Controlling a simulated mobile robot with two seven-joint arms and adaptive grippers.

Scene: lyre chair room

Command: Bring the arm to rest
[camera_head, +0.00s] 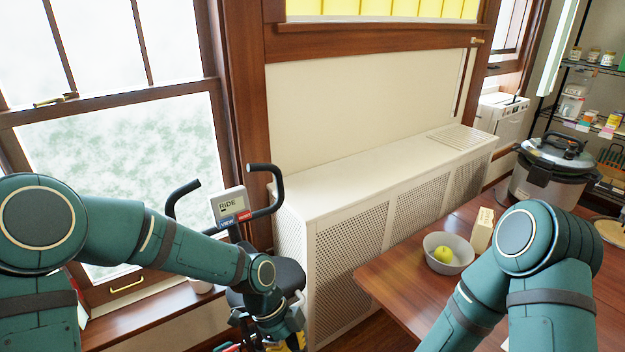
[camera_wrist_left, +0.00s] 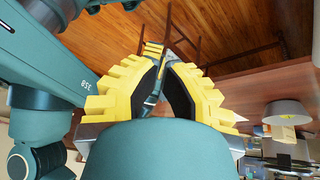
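My left arm (camera_head: 165,245) reaches in from the left, and its wrist hangs low in front of the exercise bike. Only a little yellow of my left gripper (camera_head: 296,342) shows at the bottom edge of the head view. In the left wrist view, the yellow toothed fingers with black pads of my left gripper (camera_wrist_left: 162,68) stand apart. I see nothing held between them; part of my own teal body and wooden floor show beyond. My right arm (camera_head: 545,245) is bent at the lower right, over the wooden table's near side. Its gripper is out of view.
The exercise bike (camera_head: 232,208) stands close behind my left wrist. A white radiator cover (camera_head: 375,185) runs along the wall.

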